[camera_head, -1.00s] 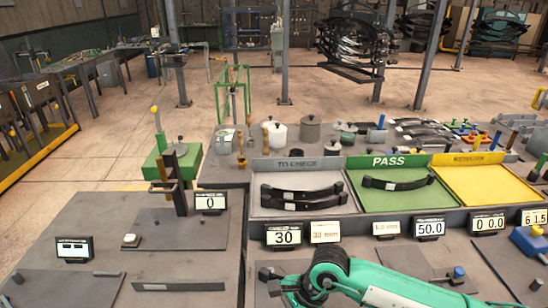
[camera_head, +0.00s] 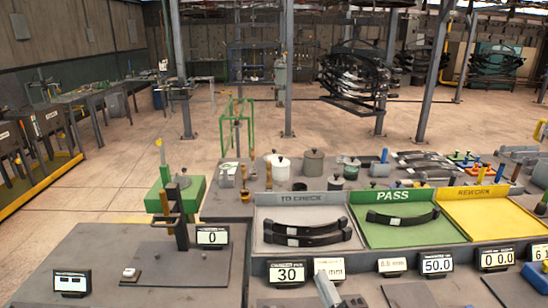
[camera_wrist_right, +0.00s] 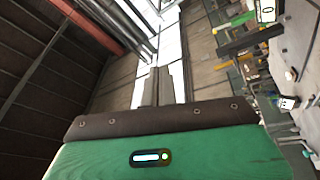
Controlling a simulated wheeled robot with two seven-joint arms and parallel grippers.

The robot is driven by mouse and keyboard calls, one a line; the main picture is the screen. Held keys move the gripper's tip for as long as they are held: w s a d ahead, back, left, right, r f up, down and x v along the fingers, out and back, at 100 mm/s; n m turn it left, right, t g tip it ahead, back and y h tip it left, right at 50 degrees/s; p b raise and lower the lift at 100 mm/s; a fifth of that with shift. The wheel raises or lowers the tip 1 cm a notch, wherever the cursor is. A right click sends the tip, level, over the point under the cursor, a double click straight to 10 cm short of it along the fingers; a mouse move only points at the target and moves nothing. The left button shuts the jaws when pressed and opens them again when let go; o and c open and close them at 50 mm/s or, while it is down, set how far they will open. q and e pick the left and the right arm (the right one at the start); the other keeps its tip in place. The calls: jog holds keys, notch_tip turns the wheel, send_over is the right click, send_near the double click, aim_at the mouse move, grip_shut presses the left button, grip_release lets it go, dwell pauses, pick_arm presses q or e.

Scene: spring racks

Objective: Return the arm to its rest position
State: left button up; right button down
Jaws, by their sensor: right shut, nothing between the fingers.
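My right gripper (camera_head: 328,289) shows only as a small grey tip at the bottom edge of the head view, in front of the grey bench. In the right wrist view its green housing with a dark plate fills the lower part, and its grey fingers (camera_wrist_right: 156,88) point up the picture, closed together with nothing between them. My left gripper is in neither view. Dark leaf springs (camera_head: 306,234) lie in the grey TO CHECK tray (camera_head: 275,212). One dark spring (camera_head: 402,218) lies in the green PASS tray (camera_head: 375,235).
The yellow REWORK tray (camera_head: 490,212) looks empty. A green block with a lever (camera_head: 190,195) stands at left. Several pots (camera_head: 312,163) stand behind the trays.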

jog(key=s+d+f+m+g+h, duration=0.3)
jog(key=s+d+f+m+g, duration=0.15)
jog(key=f, duration=0.35)
jog(key=s+d+f+m+g+h, duration=0.35)
jog(key=d+f+m, duration=0.25)
jog(key=f, duration=0.2)
jog(key=s+d+f+m+g, duration=0.1)
jog(key=s+f+m+g, duration=0.1)
jog(key=s+f+g, duration=0.4)
jog(key=s+d+f+m+g, duration=0.1)
jog(key=s+f+m+g, duration=0.15)
jog(key=s, duration=0.65)
notch_tip(320, 180, down, 33)
jog(key=s+d+f+g, duration=0.1)
jog(key=s+d+f, duration=0.1)
jog(key=s+f, duration=0.7)
jog(key=s+d+f+g, duration=0.1)
jog(key=s+f, duration=0.7)
jog(key=s, duration=0.2)
jog(key=shift+s+d+f+n, duration=0.15)
jog(key=shift+d+f+n, duration=0.25)
jog(key=c, duration=2.1)
grip_release()
jog(key=shift+y, duration=0.25)
